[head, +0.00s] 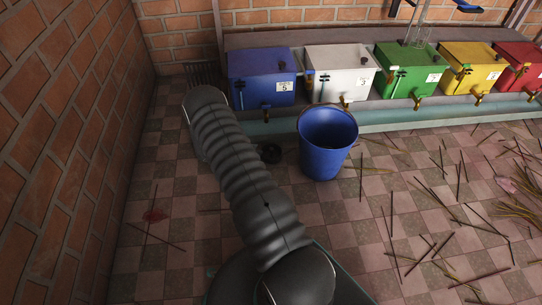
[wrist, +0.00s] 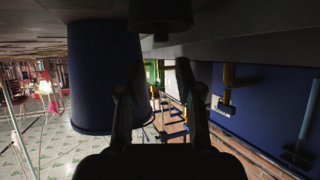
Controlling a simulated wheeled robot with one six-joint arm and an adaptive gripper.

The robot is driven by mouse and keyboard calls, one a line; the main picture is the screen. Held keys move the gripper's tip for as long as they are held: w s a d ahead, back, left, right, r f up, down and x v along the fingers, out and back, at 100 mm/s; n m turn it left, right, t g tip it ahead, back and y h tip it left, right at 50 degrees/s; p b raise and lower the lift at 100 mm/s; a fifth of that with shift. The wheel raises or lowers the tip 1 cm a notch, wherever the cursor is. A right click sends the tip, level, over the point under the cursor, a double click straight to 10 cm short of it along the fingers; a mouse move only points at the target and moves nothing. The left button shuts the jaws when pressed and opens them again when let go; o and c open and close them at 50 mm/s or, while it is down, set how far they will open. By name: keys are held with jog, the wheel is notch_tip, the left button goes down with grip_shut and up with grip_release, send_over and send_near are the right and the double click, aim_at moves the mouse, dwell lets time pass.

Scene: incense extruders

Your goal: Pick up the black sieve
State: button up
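A small black round object, which looks like the black sieve (head: 270,153), stands on the tiled floor between my arm and the blue bucket in the head view. In the wrist view, which is upside down, a dark cylindrical piece of it (wrist: 160,12) shows at the top edge, beyond and between the lines of the fingers. My gripper (wrist: 158,85) is open, with nothing between its two fingers. It appears apart from the sieve. In the head view my arm hides the gripper.
The blue bucket (head: 328,145) stands close to the right of the sieve. The blue box numbered 5 (head: 262,80) with its tap is behind, beside white, green, yellow and red boxes on a low ledge. A brick wall (head: 60,150) bounds the left. Sticks litter the floor at right.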

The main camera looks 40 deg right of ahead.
aim_at(271, 148)
jog(key=b+x, duration=0.1)
jog(key=x, duration=0.9)
jog(key=shift+w+f, duration=0.15)
jog(key=shift+a, duration=0.1)
grip_shut()
